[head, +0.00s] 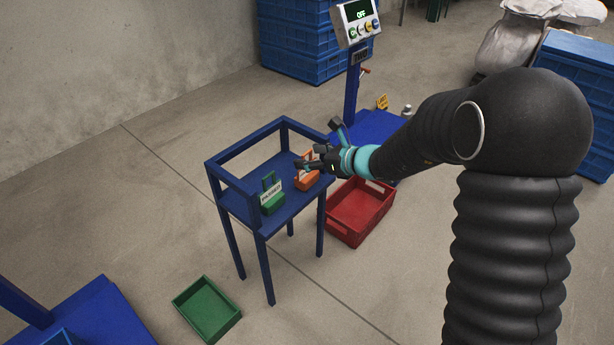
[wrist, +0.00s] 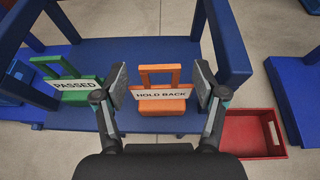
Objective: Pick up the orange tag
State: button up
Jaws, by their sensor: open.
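The orange tag (head: 306,180) stands upright on the small blue table (head: 240,205), with a handle-like loop on top. In the wrist view the orange tag (wrist: 161,106) carries a white label reading "HOLD BACK". My gripper (head: 305,163) is over the table at the orange tag. In the wrist view my gripper (wrist: 162,92) is open, with one finger on each side of the tag. The right finger overlaps the label's edge; I cannot tell whether either finger touches it. The green tag (head: 272,196), labelled "PASSED", stands to the left; it also shows in the wrist view (wrist: 75,97).
The table has raised blue rails (head: 240,140) around part of its top. A red crate (head: 345,229) is on the floor to the right, and a green tray (head: 207,310) is in front. A blue scale with a display (head: 357,12) stands behind.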

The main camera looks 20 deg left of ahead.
jog(key=shift+w+a+f, duration=0.25)
jog(key=shift+a+f, duration=0.05)
jog(key=shift+a, duration=0.3)
jog(key=c, duration=1.3)
jog(key=shift+o, duration=0.2)
jog(key=shift+r, duration=0.1)
